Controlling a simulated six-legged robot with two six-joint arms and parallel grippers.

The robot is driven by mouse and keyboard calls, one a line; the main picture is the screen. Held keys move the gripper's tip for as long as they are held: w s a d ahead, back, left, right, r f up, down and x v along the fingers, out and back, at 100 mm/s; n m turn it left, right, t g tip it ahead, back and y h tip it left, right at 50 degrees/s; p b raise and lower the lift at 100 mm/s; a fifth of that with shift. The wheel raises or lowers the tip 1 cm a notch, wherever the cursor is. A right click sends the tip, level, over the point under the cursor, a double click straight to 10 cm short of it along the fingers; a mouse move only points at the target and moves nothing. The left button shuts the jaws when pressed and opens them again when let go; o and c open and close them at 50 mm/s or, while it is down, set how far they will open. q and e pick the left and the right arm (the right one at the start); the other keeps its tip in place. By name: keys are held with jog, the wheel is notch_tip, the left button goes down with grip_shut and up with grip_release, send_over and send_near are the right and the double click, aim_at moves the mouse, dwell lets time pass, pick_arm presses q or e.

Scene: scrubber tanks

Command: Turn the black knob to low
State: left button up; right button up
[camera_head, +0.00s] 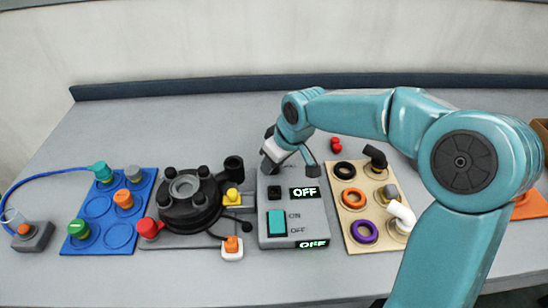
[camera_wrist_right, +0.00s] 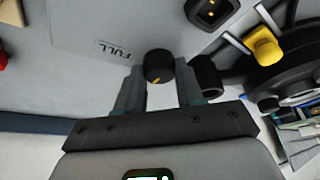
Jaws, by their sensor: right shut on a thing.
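The black knob (camera_wrist_right: 158,66) sits on the grey control panel (camera_wrist_right: 85,25), between the fingers of my right gripper (camera_wrist_right: 160,82), which is shut on it. A yellow mark on the knob faces the bottom of the right wrist view, slightly left. An upside-down FULL label shows to the knob's left; no low label is readable. In the head view my right gripper (camera_head: 285,158) is at the far end of the panel (camera_head: 264,220) and hides the knob. My left gripper is not in view.
The panel bears OFF displays and a teal rocker switch (camera_head: 277,222). A black round device (camera_head: 188,205) stands close left, with a blue board (camera_head: 98,226) beyond. A beige board (camera_head: 350,205) with rings and pipe pieces lies right. The table is clear behind the blue board.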

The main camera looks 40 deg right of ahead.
jog(key=shift+w+n, duration=0.1)
jog(key=shift+n, duration=0.3)
jog(key=o, duration=1)
jog(key=shift+o, duration=0.2)
jog(key=p+v, duration=0.1)
jog(key=v, duration=1.5)
jog(key=shift+d+r+p, duration=0.2)
jog(key=shift+d+p, duration=0.05)
jog(key=shift+p, duration=0.15)
